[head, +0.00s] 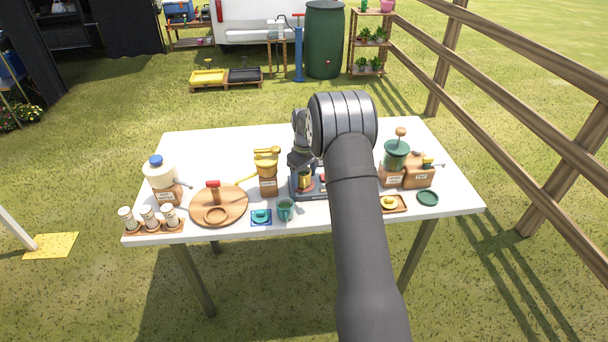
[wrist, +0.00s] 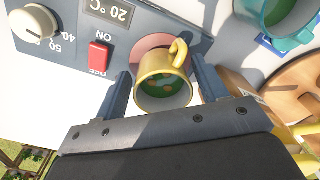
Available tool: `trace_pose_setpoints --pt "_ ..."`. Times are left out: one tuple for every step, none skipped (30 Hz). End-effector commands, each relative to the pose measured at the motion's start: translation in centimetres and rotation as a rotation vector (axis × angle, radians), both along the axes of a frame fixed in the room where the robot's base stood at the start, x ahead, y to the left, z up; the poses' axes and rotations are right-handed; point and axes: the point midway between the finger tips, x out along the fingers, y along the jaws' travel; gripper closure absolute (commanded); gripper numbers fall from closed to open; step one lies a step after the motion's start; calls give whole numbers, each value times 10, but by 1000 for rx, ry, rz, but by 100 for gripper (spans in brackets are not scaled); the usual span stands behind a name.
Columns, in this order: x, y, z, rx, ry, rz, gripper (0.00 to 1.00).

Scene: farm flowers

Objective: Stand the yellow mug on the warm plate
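The yellow mug (wrist: 148,62) is upright between my gripper's fingers in the wrist view, with green contents and its handle toward the top. It also shows in the head view (head: 305,180). It is at the round pinkish warm plate (wrist: 146,43) of a grey-blue device (wrist: 165,17); the mug hides part of the plate and its own base, so I cannot tell contact. My gripper (wrist: 163,82) has its fingers on either side of the mug, with narrow gaps visible. The display reads 20 °C, beside a red switch (wrist: 98,56) and a dial (wrist: 35,23).
A teal mug (head: 285,208) stands in front of the device. A green-topped grinder (head: 396,158) and a small wooden tray (head: 400,210) are to the right. The table's back is largely clear.

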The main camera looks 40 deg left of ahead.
Motion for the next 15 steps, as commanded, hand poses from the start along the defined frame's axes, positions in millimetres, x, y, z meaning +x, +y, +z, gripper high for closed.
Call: trace_pose_setpoints --pt "0 0 0 0 0 0 29" --pt "0 0 0 0 0 0 29" --pt "0 0 0 0 0 0 29" --pt "0 0 0 0 0 0 29" --pt "0 0 0 0 0 0 29" --pt "0 0 0 0 0 0 29" --pt "0 0 0 0 0 0 29" --pt "0 0 0 0 0 0 29" --pt "0 0 1 0 0 0 29" --pt "0 0 3 0 0 0 29" --pt "0 0 5 1 0 0 29" --pt "0 0 9 1 -1 0 29" --pt "1 0 13 1 -1 0 29" --pt "1 0 17 2 -2 0 29" --pt "1 1 25 3 -2 0 29"
